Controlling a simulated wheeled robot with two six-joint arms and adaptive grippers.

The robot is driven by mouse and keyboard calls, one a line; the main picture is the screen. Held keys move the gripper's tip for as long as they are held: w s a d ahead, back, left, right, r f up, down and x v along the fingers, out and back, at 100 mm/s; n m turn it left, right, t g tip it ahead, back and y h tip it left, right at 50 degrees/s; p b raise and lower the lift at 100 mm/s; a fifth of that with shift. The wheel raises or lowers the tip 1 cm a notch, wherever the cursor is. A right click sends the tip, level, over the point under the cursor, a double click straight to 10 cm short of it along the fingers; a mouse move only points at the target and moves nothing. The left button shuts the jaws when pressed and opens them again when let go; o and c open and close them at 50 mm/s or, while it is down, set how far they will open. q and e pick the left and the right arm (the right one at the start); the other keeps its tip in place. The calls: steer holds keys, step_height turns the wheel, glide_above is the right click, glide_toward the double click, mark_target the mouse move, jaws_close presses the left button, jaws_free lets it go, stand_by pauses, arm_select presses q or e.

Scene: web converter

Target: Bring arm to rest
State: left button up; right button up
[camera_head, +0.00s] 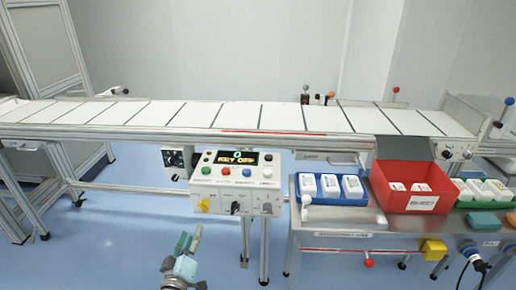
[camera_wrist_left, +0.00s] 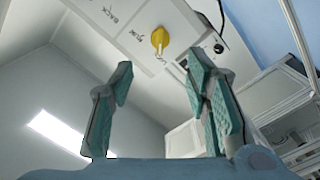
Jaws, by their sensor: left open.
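My left gripper (camera_head: 187,242) shows at the bottom of the head view, low in front of the machine and left of the control box (camera_head: 240,182). In the left wrist view my left gripper (camera_wrist_left: 160,82) has its two teal-padded fingers spread apart with nothing between them. Beyond the fingers is the panel with a yellow knob (camera_wrist_left: 160,38); no contact shows. The yellow knob (camera_head: 203,205) sits at the control box's lower left in the head view. The box's display (camera_head: 231,158) shows lit text that looks like "KEY OFF".
A long white conveyor (camera_head: 230,116) runs across behind the box. At right, a steel table (camera_head: 335,218) carries a blue tray (camera_head: 345,198), a red reject bin (camera_head: 405,203) and a green tray (camera_head: 469,204), each holding white items. Blue floor is open around my left gripper.

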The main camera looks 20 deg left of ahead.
arm_select(q)
steer(key=s+d+f+m+g+h+p, duration=0.25)
steer(key=s+f+m+g, duration=0.2)
steer(key=s+f, duration=0.55)
steer(key=s+d+f+m+g+h+p, duration=0.25)
steer(key=s+f+m+g, duration=0.2)
steer(key=f, duration=1.05)
steer(key=s+d+f+m+g+p, duration=0.2)
steer(key=s+d+g, duration=0.1)
steer(key=s, duration=0.9)
steer(key=s+d+f+m+g+p, duration=0.2)
steer(key=s+d+g, duration=0.1)
steer(key=s, duration=0.9)
steer(key=shift+s+d+f+g+p, duration=0.3)
steer(key=shift+d+f+g+p, duration=0.1)
steer(key=shift+d, duration=0.25)
